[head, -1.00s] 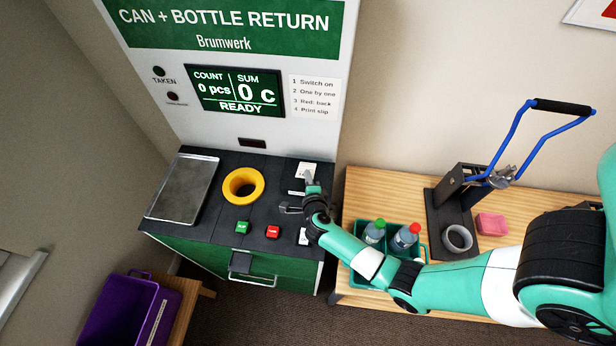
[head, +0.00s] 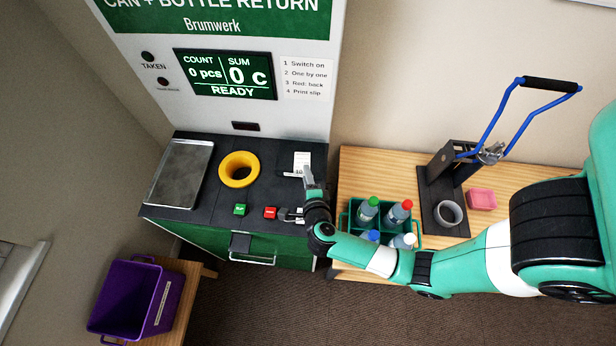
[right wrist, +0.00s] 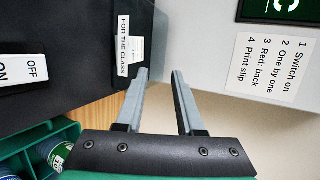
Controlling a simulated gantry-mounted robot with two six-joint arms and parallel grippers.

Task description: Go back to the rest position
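My right gripper (head: 297,192) is over the right end of the return machine's dark counter (head: 200,217), near the white slip (head: 302,160). In the right wrist view its two grey fingers (right wrist: 160,74) stand apart with nothing between them. The slot labelled "FOR THE CLASS" (right wrist: 123,45) with a white slip shows beyond the left finger in that view. The machine's screen (head: 226,75) reads 0 pcs, 0 c and READY. My left gripper is in neither view.
A green crate (head: 345,221) with several bottles stands on the wooden table below my right forearm. A dark stand with a blue-handled lever (head: 490,120), a grey ring (head: 448,214) and a pink block (head: 482,199) are to the right. A purple bin (head: 122,297) stands lower left.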

